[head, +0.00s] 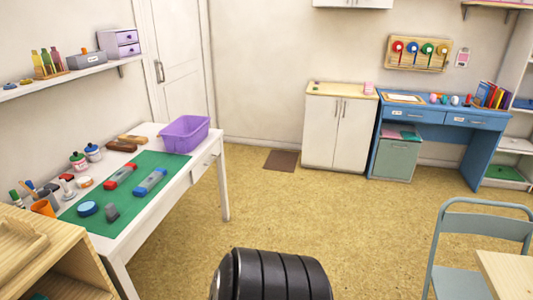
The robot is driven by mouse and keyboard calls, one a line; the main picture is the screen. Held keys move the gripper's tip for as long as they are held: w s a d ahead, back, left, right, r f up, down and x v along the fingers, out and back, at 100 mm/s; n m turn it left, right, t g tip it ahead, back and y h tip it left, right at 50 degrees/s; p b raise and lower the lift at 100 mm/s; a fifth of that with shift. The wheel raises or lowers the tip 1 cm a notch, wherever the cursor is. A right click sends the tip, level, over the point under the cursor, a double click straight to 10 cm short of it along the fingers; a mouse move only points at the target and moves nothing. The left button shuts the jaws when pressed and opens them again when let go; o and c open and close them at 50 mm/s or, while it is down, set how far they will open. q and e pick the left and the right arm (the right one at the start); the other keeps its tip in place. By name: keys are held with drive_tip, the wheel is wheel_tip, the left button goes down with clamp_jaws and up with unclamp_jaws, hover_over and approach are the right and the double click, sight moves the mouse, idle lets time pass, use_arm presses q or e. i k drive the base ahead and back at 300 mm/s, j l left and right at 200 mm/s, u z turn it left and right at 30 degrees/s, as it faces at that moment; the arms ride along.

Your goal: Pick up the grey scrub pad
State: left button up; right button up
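A small dark grey block, which looks like the grey scrub pad (112,212), rests on the green mat (82,219) on the white table at the left. A round blue tin (87,209) lies just left of it. A blue case (150,181) and a red case (120,176) lie farther back on the mat, apart from the pad. Neither of my grippers shows in the head view, so their state and distance from the pad cannot be seen.
A purple tub (184,135) stands at the table's far end. Bottles, brushes and an orange cup (44,208) line the wall side. A wooden shelf unit (50,258) stands close at the lower left. A blue-grey chair (470,245) is at the right.

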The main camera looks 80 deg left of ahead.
sight(112, 214)
drive_tip(key=u, duration=3.75)
